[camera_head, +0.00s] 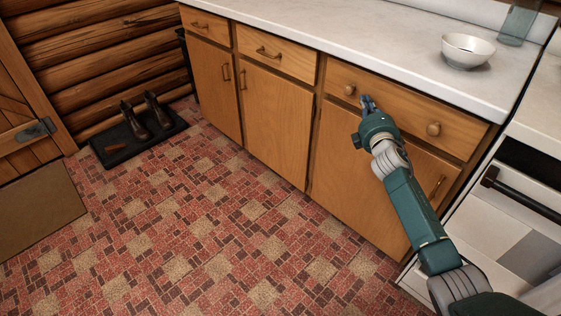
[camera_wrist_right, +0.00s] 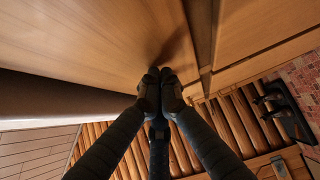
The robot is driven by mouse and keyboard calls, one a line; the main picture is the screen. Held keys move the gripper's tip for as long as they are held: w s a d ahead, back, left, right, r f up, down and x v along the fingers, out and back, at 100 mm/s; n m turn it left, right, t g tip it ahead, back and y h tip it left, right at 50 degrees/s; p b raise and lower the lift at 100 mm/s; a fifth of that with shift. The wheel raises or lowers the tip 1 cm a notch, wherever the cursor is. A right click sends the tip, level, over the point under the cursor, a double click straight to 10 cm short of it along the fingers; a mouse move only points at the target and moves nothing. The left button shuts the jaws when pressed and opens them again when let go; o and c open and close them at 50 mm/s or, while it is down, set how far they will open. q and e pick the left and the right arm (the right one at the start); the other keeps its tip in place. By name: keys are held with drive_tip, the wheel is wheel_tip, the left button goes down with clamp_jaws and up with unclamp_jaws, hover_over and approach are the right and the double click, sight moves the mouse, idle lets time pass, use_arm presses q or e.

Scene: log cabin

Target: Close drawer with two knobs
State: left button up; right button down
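The drawer with two knobs (camera_head: 400,112) is a wide wooden front under the white countertop. Its left round knob (camera_head: 349,89) and right round knob (camera_head: 433,129) both show. The drawer looks flush or nearly flush with the cabinet; I cannot tell whether a small gap is left. My right gripper (camera_head: 367,102) is at the drawer front, between the knobs and closer to the left one. In the right wrist view its fingertips (camera_wrist_right: 160,73) are together with nothing between them, against or very near the wooden front (camera_wrist_right: 90,40). My left gripper is not in view.
A white bowl (camera_head: 467,50) and a glass jar (camera_head: 518,24) stand on the countertop (camera_head: 400,52). A white oven with a dark handle (camera_head: 520,194) is at the right. Other drawers and doors line the left. The tiled floor (camera_head: 200,220) is clear; boots (camera_head: 158,110) stand on a mat.

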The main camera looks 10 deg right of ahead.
drive_tip(key=shift+d+r, duration=0.15)
drive_tip(key=shift+r, duration=0.1)
idle(0.3)
